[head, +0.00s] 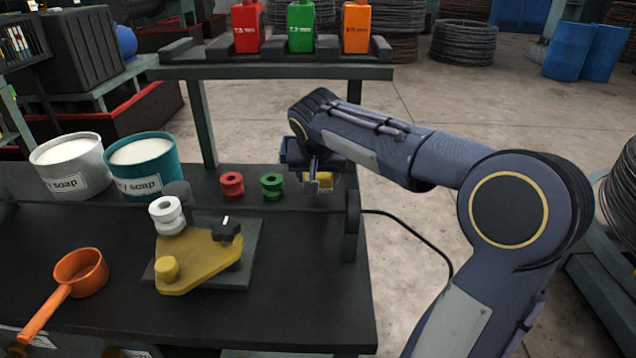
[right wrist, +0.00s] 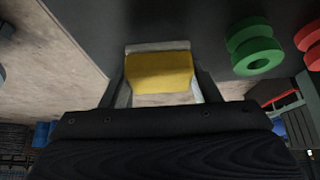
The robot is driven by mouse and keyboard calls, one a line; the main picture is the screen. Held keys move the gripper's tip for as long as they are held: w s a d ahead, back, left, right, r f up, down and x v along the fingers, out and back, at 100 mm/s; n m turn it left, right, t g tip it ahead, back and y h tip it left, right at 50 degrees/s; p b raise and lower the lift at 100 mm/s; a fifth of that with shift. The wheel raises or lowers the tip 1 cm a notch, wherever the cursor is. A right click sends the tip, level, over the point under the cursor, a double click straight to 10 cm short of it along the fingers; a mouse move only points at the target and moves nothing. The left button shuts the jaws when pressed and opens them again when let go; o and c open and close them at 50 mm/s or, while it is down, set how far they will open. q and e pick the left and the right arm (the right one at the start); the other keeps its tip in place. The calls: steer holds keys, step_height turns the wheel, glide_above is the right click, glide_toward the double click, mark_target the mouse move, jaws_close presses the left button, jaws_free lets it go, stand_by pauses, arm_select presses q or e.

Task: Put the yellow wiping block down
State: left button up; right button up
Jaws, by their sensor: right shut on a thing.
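The yellow wiping block (right wrist: 160,72) sits between the two fingers of my right gripper (right wrist: 163,88) in the right wrist view, with a pale grey layer along its far edge. My right gripper (head: 318,184) is shut on it. In the head view the gripper is at the right end of the dark bench (head: 280,320), right of the green spool, and the block is mostly hidden there. I cannot tell whether the block touches the bench top. My left gripper is not in view.
A red spool (head: 231,185) and a green spool (head: 271,186) stand left of my right gripper. A yellow plate fixture (head: 200,262) with a white spool (head: 167,214), two soap tubs (head: 143,168) and an orange ladle (head: 80,272) are further left. The bench's front right is clear.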

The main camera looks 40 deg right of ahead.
steer(key=shift+f, duration=0.9)
steer(key=shift+f, duration=0.2)
steer(key=o, duration=0.9)
steer(key=shift+r, duration=0.15)
steer(key=shift+r, duration=0.25)
steer(key=p+v, duration=0.1)
steer(key=v, duration=1)
steer(key=shift+s+a+r, duration=0.25)
